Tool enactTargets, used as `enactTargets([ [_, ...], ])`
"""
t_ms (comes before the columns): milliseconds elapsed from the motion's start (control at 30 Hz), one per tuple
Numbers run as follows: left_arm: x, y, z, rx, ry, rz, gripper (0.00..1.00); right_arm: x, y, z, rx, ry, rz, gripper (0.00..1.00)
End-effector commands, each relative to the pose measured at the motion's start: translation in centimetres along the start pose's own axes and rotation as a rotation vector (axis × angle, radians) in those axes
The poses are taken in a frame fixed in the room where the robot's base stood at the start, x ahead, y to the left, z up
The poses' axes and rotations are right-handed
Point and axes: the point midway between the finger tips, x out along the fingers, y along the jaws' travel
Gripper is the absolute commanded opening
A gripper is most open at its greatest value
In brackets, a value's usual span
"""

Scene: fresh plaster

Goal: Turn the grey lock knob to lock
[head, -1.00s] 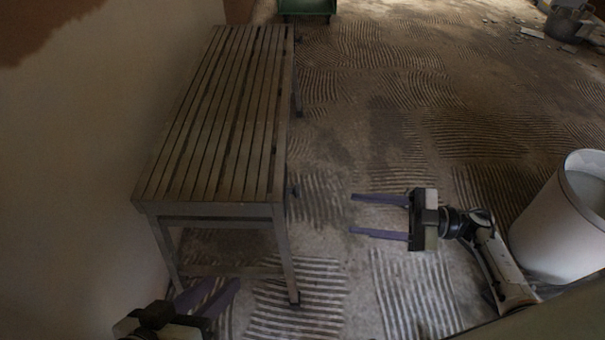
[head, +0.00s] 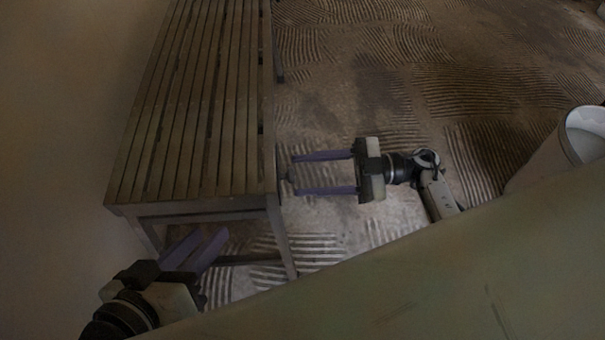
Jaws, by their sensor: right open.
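My right gripper (head: 295,175) is open, its two purple fingers pointing left toward the right side of a slatted bench (head: 190,110).
A large plain greenish-beige surface (head: 420,280) fills the lower right and hides part of the floor. A white bucket (head: 555,155) stands at the right. A bare wall (head: 50,120) runs along the left. Ridged floor (head: 360,70) is clear right of the bench.

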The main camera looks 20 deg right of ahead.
Motion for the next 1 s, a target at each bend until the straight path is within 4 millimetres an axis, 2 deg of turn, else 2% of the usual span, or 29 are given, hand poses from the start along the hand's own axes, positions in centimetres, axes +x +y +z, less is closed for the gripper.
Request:
enactTargets([
  [133,0.0,0.14,-0.07,-0.003,0.009,0.007,0.31,1.21,-0.01,0.01,-0.001,0.001,0.0,0.45],
  [433,-0.05,0.2,-0.17,-0.004,0.011,0.009,0.31,1.43,0.01,-0.04,0.0,0.0,0.0,0.45],
  [700,-0.07,0.22,-0.19,-0.003,0.012,0.009,0.31,1.41,-0.01,-0.03,0.0,0.0,0.0,0.04],
  [1000,-0.6,0.2,-0.76,0.009,0.0,-0.007,0.31,1.33,0.04,-0.31,0.041,-0.004,-0.003,0.04],
])
